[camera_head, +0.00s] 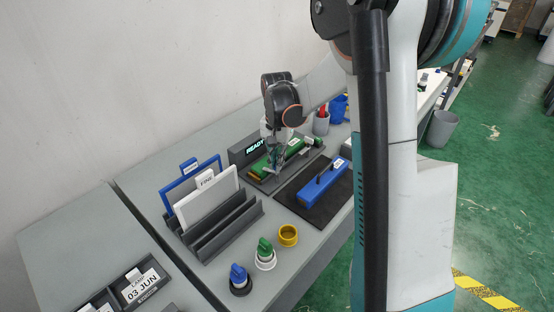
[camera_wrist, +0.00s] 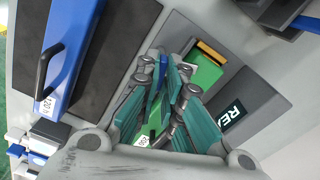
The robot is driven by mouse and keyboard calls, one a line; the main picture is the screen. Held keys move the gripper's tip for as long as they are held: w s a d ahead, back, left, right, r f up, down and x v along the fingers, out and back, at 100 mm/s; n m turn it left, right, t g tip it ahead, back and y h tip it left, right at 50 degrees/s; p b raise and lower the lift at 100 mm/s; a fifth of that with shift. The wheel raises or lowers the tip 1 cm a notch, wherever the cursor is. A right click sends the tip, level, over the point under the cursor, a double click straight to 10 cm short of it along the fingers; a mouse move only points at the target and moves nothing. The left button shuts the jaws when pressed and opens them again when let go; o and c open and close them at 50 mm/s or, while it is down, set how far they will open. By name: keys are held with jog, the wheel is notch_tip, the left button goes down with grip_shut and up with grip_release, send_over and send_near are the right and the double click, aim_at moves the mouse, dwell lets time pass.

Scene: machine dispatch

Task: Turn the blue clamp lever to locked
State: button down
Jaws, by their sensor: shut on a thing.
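My gripper (camera_head: 273,168) reaches down over a green block in the grey fixture beside the READY display. In the wrist view my gripper (camera_wrist: 172,88) has its fingers closed together over the green block (camera_wrist: 205,72). A narrow blue piece (camera_wrist: 175,82), which looks like the clamp lever, shows between the fingers. The fingers hide most of it, so I cannot tell its angle. The green block also shows in the head view (camera_head: 294,147), with a white label. The READY display (camera_head: 255,147) stands behind it, and in the wrist view it is partly cut off (camera_wrist: 238,110).
A blue block with a black handle (camera_head: 322,192) lies on a black mat (camera_head: 290,193) beside the fixture. A rack (camera_head: 222,226) holds blue and white panels. Blue (camera_head: 239,276) and green (camera_head: 265,250) knobs and a yellow ring (camera_head: 288,236) stand near the front edge.

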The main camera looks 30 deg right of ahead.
jog(key=shift+m, duration=1.8)
jog(key=c, duration=1.7)
grip_release()
notch_tip(320, 180, up, 12)
jog(key=shift+r, duration=0.1)
jog(key=shift+a, duration=0.1)
